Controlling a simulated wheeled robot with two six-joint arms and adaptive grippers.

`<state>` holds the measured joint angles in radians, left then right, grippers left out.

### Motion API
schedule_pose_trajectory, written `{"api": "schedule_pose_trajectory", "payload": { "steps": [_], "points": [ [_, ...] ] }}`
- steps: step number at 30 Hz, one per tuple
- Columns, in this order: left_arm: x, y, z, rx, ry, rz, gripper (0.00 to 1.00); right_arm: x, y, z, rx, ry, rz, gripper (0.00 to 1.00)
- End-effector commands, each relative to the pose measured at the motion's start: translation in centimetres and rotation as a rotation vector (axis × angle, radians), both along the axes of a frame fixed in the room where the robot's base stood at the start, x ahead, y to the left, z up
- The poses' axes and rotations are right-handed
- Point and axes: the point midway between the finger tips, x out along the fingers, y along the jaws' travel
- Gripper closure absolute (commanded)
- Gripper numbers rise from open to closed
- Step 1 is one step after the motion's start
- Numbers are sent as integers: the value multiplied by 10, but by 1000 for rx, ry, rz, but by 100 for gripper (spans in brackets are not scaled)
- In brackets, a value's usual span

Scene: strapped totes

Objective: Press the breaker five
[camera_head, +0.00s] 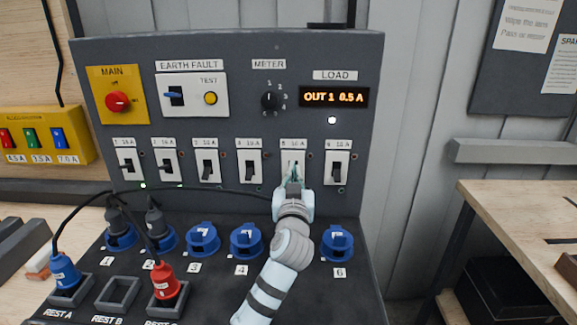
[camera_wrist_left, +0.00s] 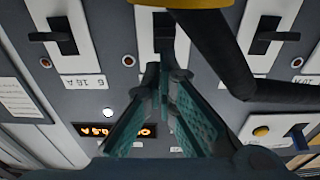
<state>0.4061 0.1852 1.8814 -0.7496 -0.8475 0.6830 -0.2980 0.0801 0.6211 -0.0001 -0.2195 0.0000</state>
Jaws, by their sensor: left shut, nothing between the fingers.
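Breaker five (camera_head: 292,146) is a white-plated switch in the row of breakers on the dark panel. My left gripper (camera_head: 293,184) is shut and empty, with its fingertips at the lower part of that breaker, covering much of its lever. In the left wrist view my gripper's teal fingers (camera_wrist_left: 163,75) come together just in front of the plate of breaker five (camera_wrist_left: 145,28), near its dark lever. I cannot tell whether the tips touch the lever. My right gripper is not in view.
Breaker six (camera_head: 337,152) and breaker four (camera_head: 249,152) flank it closely. The load display (camera_head: 334,97) reads "OUT 1 0.5 A". Blue sockets, including socket six (camera_head: 337,243), line the sloping desk below. Black cables run from plugs at the left, including a red plug (camera_head: 163,281).

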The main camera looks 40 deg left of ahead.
Motion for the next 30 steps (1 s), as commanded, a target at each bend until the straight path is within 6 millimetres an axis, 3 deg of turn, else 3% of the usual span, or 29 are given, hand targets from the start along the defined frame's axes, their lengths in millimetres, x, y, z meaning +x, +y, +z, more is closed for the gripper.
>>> {"api": "schedule_pose_trajectory", "payload": {
  "steps": [5,9,12,18,24,30],
  "points": [
    [-1,-4,17,-2,0,-3,100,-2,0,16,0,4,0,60],
    [-4,-15,48,-2,-1,-13,100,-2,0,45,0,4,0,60],
    [-20,-27,17,-3,2,-14,100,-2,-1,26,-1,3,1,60],
    [-51,-45,-13,-4,2,-12,100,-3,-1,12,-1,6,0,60],
    [-67,-55,-26,-1,0,-10,100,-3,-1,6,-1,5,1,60],
    [-69,-57,-27,1,-1,-11,100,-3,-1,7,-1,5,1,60]
  ]
}}
